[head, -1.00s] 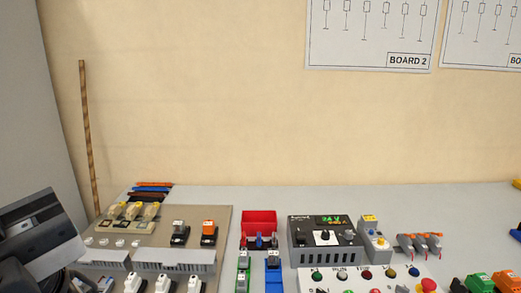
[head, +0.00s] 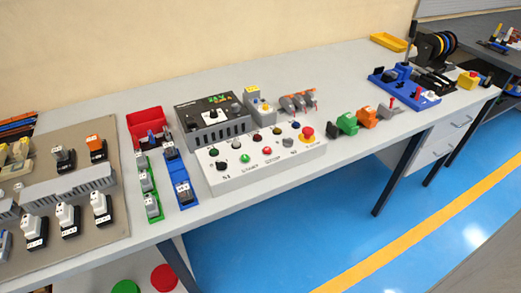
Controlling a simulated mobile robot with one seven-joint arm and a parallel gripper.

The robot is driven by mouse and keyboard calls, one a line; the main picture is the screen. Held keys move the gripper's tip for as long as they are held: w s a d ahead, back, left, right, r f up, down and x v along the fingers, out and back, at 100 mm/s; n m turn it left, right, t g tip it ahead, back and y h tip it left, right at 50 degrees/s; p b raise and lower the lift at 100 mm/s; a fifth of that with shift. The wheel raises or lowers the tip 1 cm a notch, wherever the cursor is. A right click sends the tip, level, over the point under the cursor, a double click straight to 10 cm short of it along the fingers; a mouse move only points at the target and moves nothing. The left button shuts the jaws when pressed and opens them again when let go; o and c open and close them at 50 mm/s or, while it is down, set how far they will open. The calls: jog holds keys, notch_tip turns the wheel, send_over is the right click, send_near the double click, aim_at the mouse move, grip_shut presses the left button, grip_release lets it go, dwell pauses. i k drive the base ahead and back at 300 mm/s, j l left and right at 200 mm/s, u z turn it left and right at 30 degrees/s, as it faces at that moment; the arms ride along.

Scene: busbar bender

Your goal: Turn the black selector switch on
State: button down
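A black selector switch (head: 222,165) sits at the front left corner of a white control panel (head: 312,152), above a label that appears to read S1. Its knob is small in the head view, and I cannot tell its exact position. The panel lies on the grey bench and also carries several coloured buttons, a grey knob (head: 288,142) and a red mushroom button (head: 306,132). My gripper is not in view.
A dark grey device (head: 185,118) with a display and knob stands behind the panel. Left of it are a red bin (head: 146,120), blue and green rails with modules, and a brown mounting board (head: 120,215). Blue tools (head: 418,97) stand far right.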

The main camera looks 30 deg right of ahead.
aim_at(220, 165)
jog(key=i+z, duration=0.15)
jog(key=z, duration=0.25)
jog(key=i+j+z, duration=0.1)
jog(key=z, duration=0.25)
jog(key=i+j+z, duration=0.1)
jog(key=z, duration=0.3)
jog(key=j, duration=0.1)
